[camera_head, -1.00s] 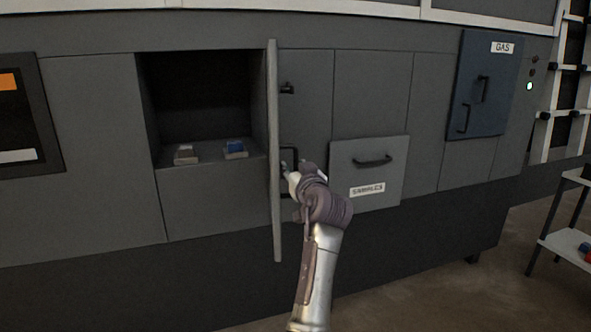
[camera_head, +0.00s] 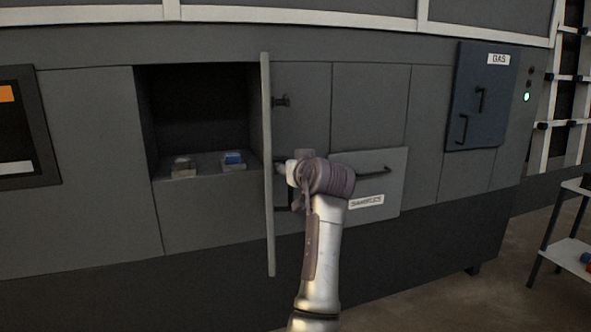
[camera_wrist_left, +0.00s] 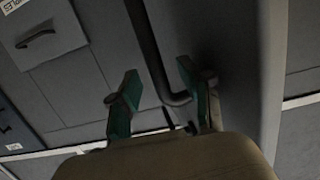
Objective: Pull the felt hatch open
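The hatch door (camera_head: 267,225) stands swung out from the cabinet, seen nearly edge-on in the head view. The recess (camera_head: 200,105) to its left is open. The door's dark bar handle (camera_head: 283,197) is on its right-hand face, partly hidden by my arm. In the left wrist view the handle (camera_wrist_left: 148,45) runs between the two green fingers of my left gripper (camera_wrist_left: 160,82). The fingers are apart, with gaps beside the bar, and I see no grip on it. In the head view my left gripper (camera_head: 284,168) is mostly hidden by its wrist. My right gripper is not in view.
A blue gas panel (camera_head: 482,95) is further right. A shelf rack (camera_head: 570,250) stands at the right edge.

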